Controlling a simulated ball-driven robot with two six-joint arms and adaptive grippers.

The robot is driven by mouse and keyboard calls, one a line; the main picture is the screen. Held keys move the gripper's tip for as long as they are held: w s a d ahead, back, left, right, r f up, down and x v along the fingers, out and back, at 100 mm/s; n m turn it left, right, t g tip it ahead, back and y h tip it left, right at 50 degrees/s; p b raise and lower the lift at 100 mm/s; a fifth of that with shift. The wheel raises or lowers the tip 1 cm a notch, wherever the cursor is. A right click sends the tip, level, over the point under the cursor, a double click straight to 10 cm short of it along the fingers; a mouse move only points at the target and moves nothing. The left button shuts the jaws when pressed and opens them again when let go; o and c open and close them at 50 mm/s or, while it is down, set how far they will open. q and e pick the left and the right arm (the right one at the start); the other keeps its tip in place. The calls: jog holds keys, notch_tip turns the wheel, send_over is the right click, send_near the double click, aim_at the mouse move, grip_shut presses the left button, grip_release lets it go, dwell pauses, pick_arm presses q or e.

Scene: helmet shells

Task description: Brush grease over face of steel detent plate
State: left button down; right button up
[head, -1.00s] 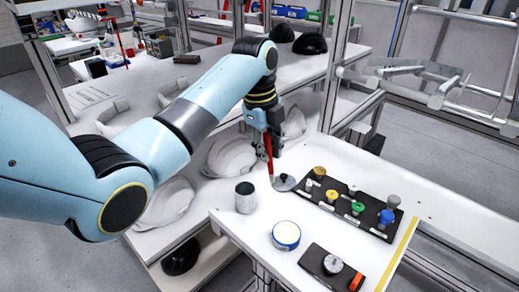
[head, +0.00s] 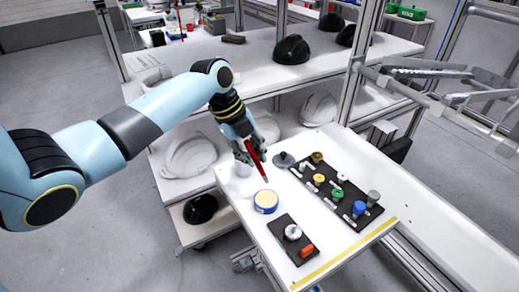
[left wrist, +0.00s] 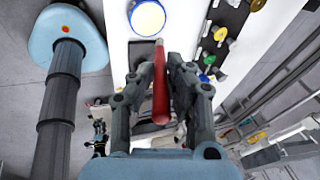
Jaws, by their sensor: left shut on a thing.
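My left gripper (head: 250,156) is shut on a red-handled brush (head: 259,166), which is tilted with its tip down toward the grease tin (head: 265,201). The tin is round, with a blue side and pale yellow top. Whether the brush touches it is unclear. In the left wrist view, the brush (left wrist: 161,88) runs between both fingers (left wrist: 165,66), its pale tip below the tin (left wrist: 148,16) in the picture. A round grey metal part (head: 292,232), apparently the detent plate, sits on a small black base in front of the tin. My right gripper is not in view.
An orange piece (head: 307,251) lies beside the round part. A long black board (head: 335,196) with several coloured knobs stands to the right. A grey disc (head: 283,160) is behind the tin. A yellow strip (head: 344,255) marks the table's edge.

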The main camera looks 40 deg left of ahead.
pick_arm(q)
jog(key=shift+d+f+b, duration=0.15)
jog(key=shift+f+b, duration=0.4)
jog(key=shift+f, duration=0.15)
notch_tip(320, 180, down, 4)
jog(key=b, duration=0.4)
jog(key=shift+f, duration=0.25)
jog(key=shift+f, duration=0.25)
jog(key=shift+f+b, duration=0.25)
jog(key=shift+b, duration=0.2)
dwell(0.9)
